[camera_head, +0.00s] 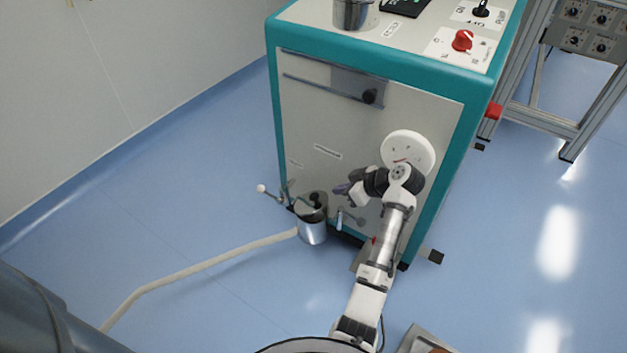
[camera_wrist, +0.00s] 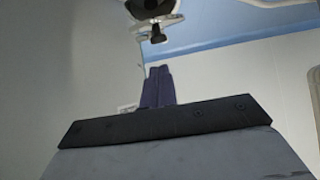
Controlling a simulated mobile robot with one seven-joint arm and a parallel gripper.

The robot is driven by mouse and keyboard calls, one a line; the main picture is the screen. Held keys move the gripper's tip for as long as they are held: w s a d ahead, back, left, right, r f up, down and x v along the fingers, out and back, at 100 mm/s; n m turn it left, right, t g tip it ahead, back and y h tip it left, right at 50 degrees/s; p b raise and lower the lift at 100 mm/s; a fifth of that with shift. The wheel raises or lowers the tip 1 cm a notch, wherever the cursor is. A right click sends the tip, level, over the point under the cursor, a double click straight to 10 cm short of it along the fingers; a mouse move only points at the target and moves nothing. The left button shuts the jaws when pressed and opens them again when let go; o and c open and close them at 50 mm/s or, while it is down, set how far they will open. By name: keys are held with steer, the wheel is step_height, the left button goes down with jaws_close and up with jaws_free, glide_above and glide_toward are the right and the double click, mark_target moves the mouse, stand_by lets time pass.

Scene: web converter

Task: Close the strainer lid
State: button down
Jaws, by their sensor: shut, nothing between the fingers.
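The strainer is a small shiny metal pot (camera_head: 313,232) low at the front of the teal-edged machine, near the floor. Its round lid (camera_head: 308,211) shows at the top with a dark knob; it is too small to tell how far it stands open. My gripper (camera_head: 341,189) is shut and empty, just right of the strainer's top and apart from it in the picture. In the wrist view, the dark purple fingers (camera_wrist: 159,86) are together with nothing between them. Beyond them is a pale bracket with a black knob (camera_wrist: 157,34), which I cannot identify for certain.
The machine's front panel (camera_head: 420,125) stands close behind my arm. A rod with a white ball end (camera_head: 261,188) sticks out left of the strainer, and a small lever (camera_head: 349,218) is at its right. A beige hose (camera_head: 200,266) runs left across the floor. The blue floor is otherwise mostly clear.

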mark_target(318, 197)
steer(key=x, duration=0.4)
steer(key=b+x, duration=0.1)
steer(key=x, duration=0.4)
steer(key=shift+w+a+r, duration=0.15)
steer(key=shift+a, duration=0.2)
